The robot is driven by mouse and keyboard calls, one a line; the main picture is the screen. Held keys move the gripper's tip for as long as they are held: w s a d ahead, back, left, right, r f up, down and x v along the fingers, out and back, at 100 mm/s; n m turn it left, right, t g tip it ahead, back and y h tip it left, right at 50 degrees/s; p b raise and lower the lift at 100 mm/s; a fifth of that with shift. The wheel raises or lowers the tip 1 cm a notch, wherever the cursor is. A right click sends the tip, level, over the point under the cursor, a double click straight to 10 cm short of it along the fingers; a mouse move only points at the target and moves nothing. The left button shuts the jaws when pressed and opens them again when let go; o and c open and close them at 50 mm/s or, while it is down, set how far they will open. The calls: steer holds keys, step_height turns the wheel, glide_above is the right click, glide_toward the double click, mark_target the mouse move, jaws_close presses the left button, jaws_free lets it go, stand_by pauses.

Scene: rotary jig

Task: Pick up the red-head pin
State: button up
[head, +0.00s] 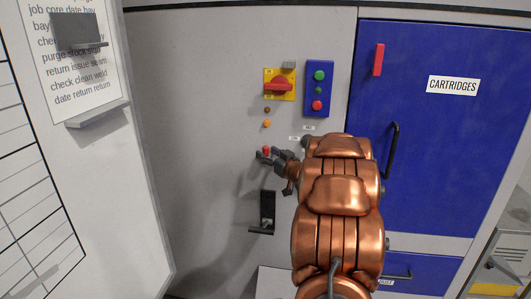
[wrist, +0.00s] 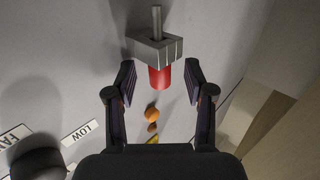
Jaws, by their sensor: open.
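The red-head pin has a red cylindrical head (wrist: 160,78), which shows in the wrist view at the upper middle. A grey block (wrist: 154,49) sits against the head, and a thin grey shaft (wrist: 157,18) shows beyond the block. My gripper (wrist: 159,83) is open, with one finger on each side of the red head and a visible gap to both. In the head view my gripper (head: 268,156) is in front of the pale panel, and a small bit of the red head (head: 266,149) shows at its fingers.
The pale panel (head: 215,110) carries a yellow plate with a red rotary switch (head: 279,85), a blue button box (head: 318,90) and a black handle (head: 266,212). An orange knob (head: 267,124) is just above my gripper. A blue cartridges cabinet (head: 450,150) is at right.

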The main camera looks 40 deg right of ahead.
jaws_close()
stand_by(0.3)
steer(key=shift+r, duration=0.1)
steer(key=shift+r, duration=0.25)
step_height(320, 180, up, 6)
steer(key=shift+r+b, duration=0.2)
steer(key=shift+b, duration=0.1)
steer(key=s+a+b, duration=0.2)
steer(key=s+a, duration=0.1)
steer(key=s, duration=1.4)
steer(key=shift+s, duration=0.4)
steer(key=shift+w+a, duration=0.1)
steer(key=shift+a, duration=0.05)
